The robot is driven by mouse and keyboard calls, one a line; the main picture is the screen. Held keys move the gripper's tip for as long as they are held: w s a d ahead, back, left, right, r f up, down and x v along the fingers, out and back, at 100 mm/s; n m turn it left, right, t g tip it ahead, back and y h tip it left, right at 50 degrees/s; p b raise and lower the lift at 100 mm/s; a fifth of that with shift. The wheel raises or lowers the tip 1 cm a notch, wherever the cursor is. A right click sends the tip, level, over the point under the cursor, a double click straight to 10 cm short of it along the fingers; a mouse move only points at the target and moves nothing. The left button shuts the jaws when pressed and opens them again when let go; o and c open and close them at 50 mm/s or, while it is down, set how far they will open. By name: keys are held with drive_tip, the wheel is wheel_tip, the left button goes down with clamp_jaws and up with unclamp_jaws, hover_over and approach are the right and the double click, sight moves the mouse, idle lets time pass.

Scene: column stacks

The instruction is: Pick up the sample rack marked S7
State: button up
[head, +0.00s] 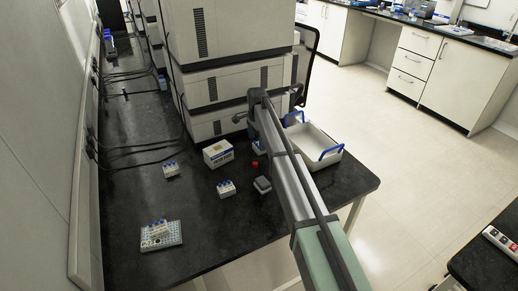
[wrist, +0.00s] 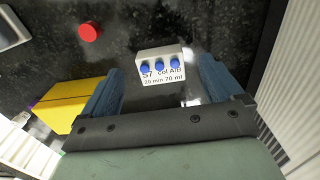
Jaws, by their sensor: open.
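The sample rack marked S7 (wrist: 162,69) is a small white block with three blue caps showing. Its label reads "S7 col A/B" with "20 min 70 ml" below. In the wrist view it lies ahead between the two blue fingers of my gripper (wrist: 161,73), which is open, with gaps on both sides. I cannot tell how far ahead it is.
A red cap (wrist: 89,30) lies left of the rack and a yellow box side (wrist: 75,105) is close to the left finger. Other racks (head: 171,170) (head: 226,189), a white carton (head: 217,153), stacked instruments (head: 225,85) and a blue-handled tray (head: 314,146) stand on the black bench.

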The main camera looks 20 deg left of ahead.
sight(257, 144)
drive_tip(key=shift+f, duration=1.55)
drive_tip(key=shift+c, duration=0.2)
drive_tip(key=c, duration=1.1)
